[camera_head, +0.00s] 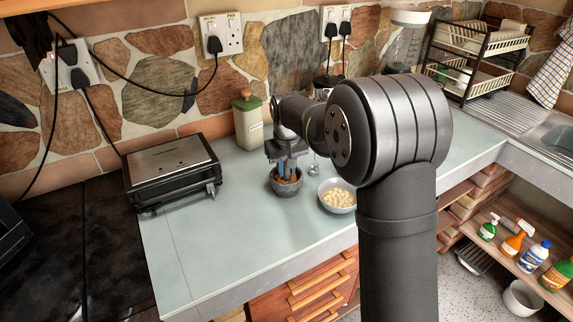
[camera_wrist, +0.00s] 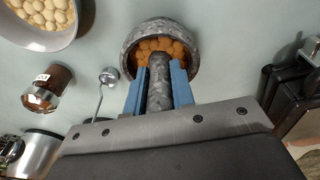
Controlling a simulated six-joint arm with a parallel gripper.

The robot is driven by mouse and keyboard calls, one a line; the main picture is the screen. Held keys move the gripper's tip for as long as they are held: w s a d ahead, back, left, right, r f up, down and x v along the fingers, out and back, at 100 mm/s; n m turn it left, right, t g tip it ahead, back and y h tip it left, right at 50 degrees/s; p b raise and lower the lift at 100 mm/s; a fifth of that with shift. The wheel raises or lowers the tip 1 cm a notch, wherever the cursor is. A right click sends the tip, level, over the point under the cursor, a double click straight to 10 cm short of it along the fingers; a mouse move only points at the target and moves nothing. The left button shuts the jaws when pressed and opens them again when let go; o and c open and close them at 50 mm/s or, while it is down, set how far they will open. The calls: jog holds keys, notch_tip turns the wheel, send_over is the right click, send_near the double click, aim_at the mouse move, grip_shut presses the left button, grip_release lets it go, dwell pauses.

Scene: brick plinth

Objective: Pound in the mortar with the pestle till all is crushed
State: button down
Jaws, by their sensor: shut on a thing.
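The grey stone mortar (camera_head: 287,189) stands on the pale worktop. In the wrist view the mortar (camera_wrist: 131,38) holds several orange-brown round pieces (camera_wrist: 178,47), which look whole. My gripper (camera_head: 287,171) is over the mortar, its blue fingers pointing down. In the wrist view my gripper (camera_wrist: 158,80) is shut on the dark grey pestle (camera_wrist: 159,88), one finger on each side. The pestle's far end reaches into the mortar among the pieces. Whether it touches the mortar's bottom is hidden.
A white bowl (camera_head: 337,208) of pale round pieces stands close right of the mortar. A black grill (camera_head: 172,170) is at the left and a green-lidded canister (camera_head: 248,121) behind. A ladle (camera_wrist: 108,76) and a brown-topped jar (camera_wrist: 48,88) are nearby. The front-left worktop is clear.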

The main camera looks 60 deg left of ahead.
jog(key=shift+f, duration=0.2)
jog(key=shift+r, duration=0.1)
jog(key=shift+r, duration=1.05)
jog(key=shift+f, duration=0.1)
jog(key=shift+f, duration=1)
jog(key=shift+r, duration=1.1)
jog(key=shift+f, duration=0.15)
